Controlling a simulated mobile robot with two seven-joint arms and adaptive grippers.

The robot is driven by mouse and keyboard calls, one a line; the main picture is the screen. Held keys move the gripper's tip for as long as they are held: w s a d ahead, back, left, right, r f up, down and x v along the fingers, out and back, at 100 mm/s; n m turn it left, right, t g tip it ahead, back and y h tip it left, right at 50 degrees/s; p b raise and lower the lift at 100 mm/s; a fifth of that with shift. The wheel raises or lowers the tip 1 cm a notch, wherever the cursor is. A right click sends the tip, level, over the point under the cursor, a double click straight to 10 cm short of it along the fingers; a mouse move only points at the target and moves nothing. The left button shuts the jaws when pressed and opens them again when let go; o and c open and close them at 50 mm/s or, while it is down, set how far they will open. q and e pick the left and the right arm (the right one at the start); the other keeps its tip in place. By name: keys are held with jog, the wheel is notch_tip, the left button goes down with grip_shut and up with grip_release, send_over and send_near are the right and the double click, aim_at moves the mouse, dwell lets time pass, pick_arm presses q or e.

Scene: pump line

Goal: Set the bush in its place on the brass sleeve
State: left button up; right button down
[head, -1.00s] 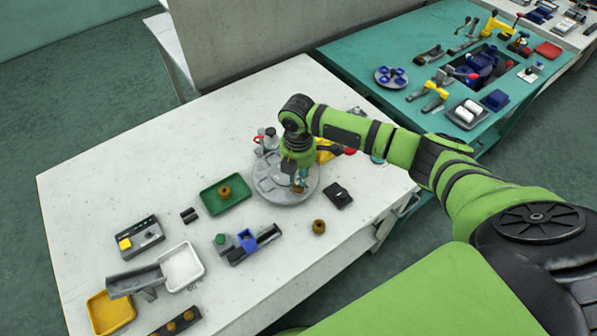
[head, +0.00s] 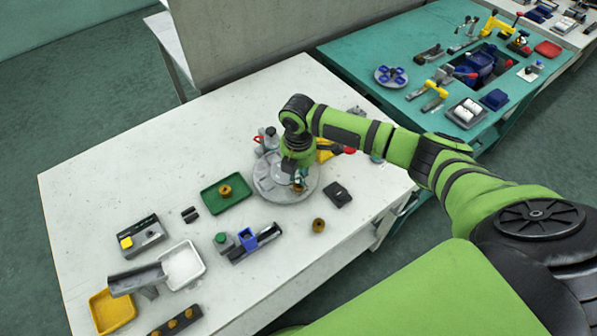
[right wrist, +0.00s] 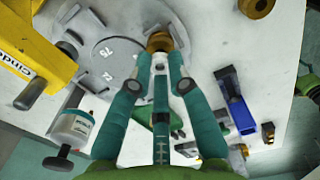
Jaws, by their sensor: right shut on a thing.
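My right gripper (head: 298,182) points down over the right front part of a round grey plate (head: 268,190). In the right wrist view the fingertips (right wrist: 161,62) are closed on a small pale thing, probably the bush, mostly hidden between them. A brass-coloured round piece, probably the brass sleeve (right wrist: 158,41), shows just beyond the fingertips at the plate's edge. I cannot tell whether the held thing touches it. My left gripper is not in view.
A loose brass piece (head: 318,226) and a black block (head: 338,194) lie near the plate. A green tray (head: 226,194) holds another brass piece. A blue holder (head: 246,238) stands in front. A yellow clamp (right wrist: 32,55) stands close by the plate.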

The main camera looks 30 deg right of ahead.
jog(key=shift+f+p, duration=0.2)
jog(key=shift+p, duration=0.25)
dwell(0.9)
jog(key=c, duration=1.1)
grip_release()
jog(key=shift+r, duration=0.15)
jog(key=shift+r+p, duration=2.9)
jog(key=shift+p, duration=0.15)
